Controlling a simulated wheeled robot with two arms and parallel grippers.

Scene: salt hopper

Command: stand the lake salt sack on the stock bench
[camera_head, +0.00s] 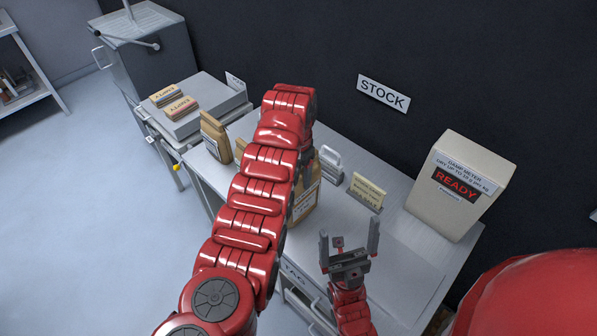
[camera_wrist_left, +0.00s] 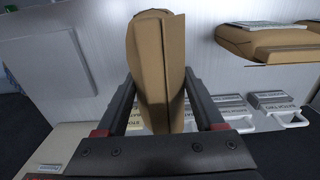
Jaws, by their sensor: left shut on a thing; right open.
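My left gripper (camera_wrist_left: 160,92) is shut on a brown paper sack (camera_wrist_left: 152,60), which fills the space between its fingers in the left wrist view. No readable name shows on that sack. My right gripper (camera_head: 349,247) is open and empty over the front of the bench.
More brown sacks (camera_head: 213,136) stand at the bench's left. A small yellow card (camera_head: 367,190) and a grey handled piece (camera_head: 331,164) stand right of my arm. A beige damp meter (camera_head: 460,185) reading READY is at the right. A grey scale-like platform (camera_head: 198,108) holds two small packs.

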